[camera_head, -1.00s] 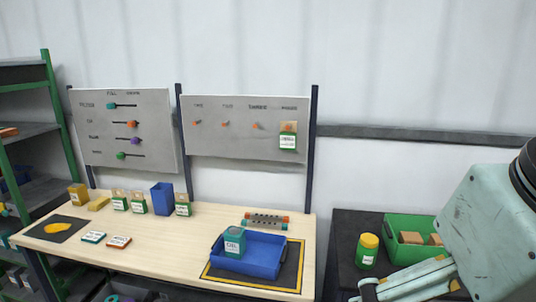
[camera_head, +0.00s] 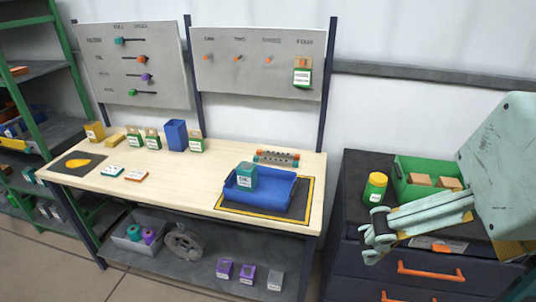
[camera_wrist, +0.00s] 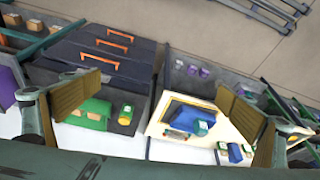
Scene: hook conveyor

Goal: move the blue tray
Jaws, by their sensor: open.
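The blue tray (camera_head: 276,202) sits on a dark mat with a yellow border (camera_head: 299,210), at the right end of the wooden workbench. A teal labelled box (camera_head: 247,177) stands inside the tray at its left. The tray also shows in the wrist view (camera_wrist: 187,112), small and well beyond the fingers. My gripper (camera_head: 374,236) is to the right of the bench, in front of the dark drawer cabinet and apart from the tray. In the wrist view my gripper (camera_wrist: 160,98) has its two fingers wide apart with nothing held between them.
A dark cabinet (camera_head: 347,215) with orange handles carries a yellow-lidded jar (camera_head: 375,188) and a green bin (camera_head: 402,170) of boxes. Orange-teal rods (camera_head: 277,158) lie behind the tray. A blue container (camera_head: 175,135) and several small boxes stand along the bench's back. The bench's middle is clear.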

